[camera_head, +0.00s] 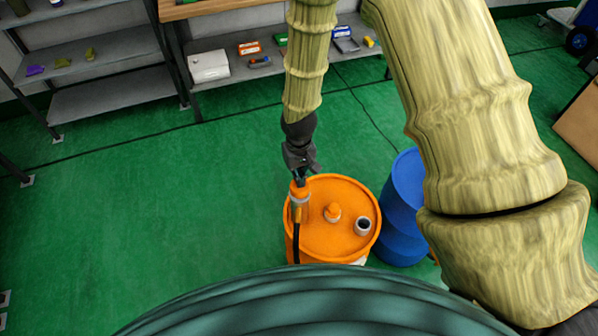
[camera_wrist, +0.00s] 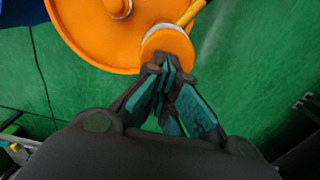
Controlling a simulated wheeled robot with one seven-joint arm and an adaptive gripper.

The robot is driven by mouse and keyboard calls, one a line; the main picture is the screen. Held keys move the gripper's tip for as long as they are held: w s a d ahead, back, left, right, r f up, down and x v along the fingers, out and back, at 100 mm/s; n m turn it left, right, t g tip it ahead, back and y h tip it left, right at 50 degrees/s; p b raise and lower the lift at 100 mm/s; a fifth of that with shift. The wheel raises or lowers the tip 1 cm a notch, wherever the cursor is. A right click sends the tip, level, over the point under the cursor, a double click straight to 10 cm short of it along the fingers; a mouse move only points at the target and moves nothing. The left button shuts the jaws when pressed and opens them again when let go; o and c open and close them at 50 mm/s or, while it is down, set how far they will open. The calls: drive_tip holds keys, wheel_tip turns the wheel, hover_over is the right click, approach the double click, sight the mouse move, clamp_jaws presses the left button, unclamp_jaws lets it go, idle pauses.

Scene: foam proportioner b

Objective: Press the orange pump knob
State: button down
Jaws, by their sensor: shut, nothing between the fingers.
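An orange drum (camera_head: 335,245) stands upright on the green floor. An orange pump knob (camera_head: 299,190) tops a pump at the left side of its lid, with a pale collar and a black hose below. In the wrist view the round orange knob (camera_wrist: 168,45) lies just past my fingertips, with the drum lid (camera_wrist: 85,40) behind it. My gripper (camera_head: 301,172) is shut and empty, pointing down right over the knob. In the wrist view my gripper (camera_wrist: 165,66) has its fingertips together at the knob's edge; I cannot tell whether they touch it.
A second orange cap (camera_head: 332,212) and a grey-rimmed opening (camera_head: 363,226) are on the drum lid. A blue drum (camera_head: 404,205) stands close on the right, partly behind my arm. Shelves (camera_head: 110,95) with small items line the back. The floor at left is clear.

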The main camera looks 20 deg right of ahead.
idle(0.3)
wheel_tip(320, 180, up, 5)
drive_tip(key=p, duration=0.4)
drive_tip(key=shift+f, duration=0.15)
drive_tip(key=shift+b, duration=0.5)
wheel_tip(320, 180, up, 9)
drive_tip(key=b, duration=0.1)
drive_tip(key=shift+b, duration=0.4)
idle(0.3)
